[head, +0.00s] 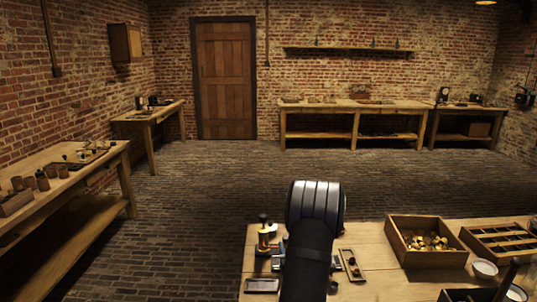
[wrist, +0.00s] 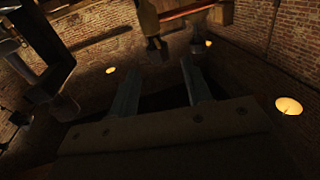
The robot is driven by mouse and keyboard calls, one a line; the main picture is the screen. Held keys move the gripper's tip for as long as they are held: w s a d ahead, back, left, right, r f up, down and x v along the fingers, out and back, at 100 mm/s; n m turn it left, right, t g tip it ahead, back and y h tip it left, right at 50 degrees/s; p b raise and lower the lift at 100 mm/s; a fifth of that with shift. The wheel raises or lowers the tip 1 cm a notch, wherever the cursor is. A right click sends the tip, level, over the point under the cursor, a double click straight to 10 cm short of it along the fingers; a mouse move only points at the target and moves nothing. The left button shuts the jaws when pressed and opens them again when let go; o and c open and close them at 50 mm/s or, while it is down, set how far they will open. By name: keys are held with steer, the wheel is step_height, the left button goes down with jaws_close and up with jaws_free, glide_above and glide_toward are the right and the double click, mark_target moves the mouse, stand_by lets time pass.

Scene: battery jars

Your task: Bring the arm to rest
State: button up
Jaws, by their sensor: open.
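My gripper (wrist: 160,80) shows in the wrist view with its two fingers spread apart and nothing between them. The wrist view looks out at dim brick walls and several small round lights, with no bench top between the fingers. In the head view my dark arm (head: 313,235) rises above the near wooden bench (head: 375,287). The gripper's fingertips cannot be made out there. My arm hides part of the bench behind it.
On the near bench stand a wooden box (head: 427,262) of brass pieces, a compartment tray (head: 497,244), a white dish (head: 484,269), a small brass-and-orange instrument (head: 264,236) and a narrow wooden piece (head: 351,265). A side bench (head: 117,157) lies left. The brick floor between is clear.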

steer(key=x, duration=0.5)
steer(key=shift+w, duration=0.2)
steer(key=v, duration=1.8)
steer(key=x, duration=1.7)
steer(key=shift+w+a, duration=0.1)
steer(key=shift+w, duration=0.15)
steer(key=shift+w+a, duration=0.15)
steer(key=shift+w, duration=0.15)
steer(key=shift+m+g+h, duration=0.15)
steer(key=shift+m+h, duration=1.4)
steer(key=shift+h, duration=0.85)
steer(key=shift+m+g+h, duration=0.15)
steer(key=shift+m+h, duration=1.4)
steer(key=shift+h, duration=0.85)
steer(key=shift+m+g+h, duration=1.2)
steer(key=shift+m+h, duration=0.2)
steer(key=shift+h, duration=0.45)
steer(key=shift+m+g+h, duration=1.2)
steer(key=shift+m+h, duration=0.2)
steer(key=shift+h, duration=0.45)
steer(key=shift+s+a, duration=0.35)
steer(key=shift+s, duration=0.05)
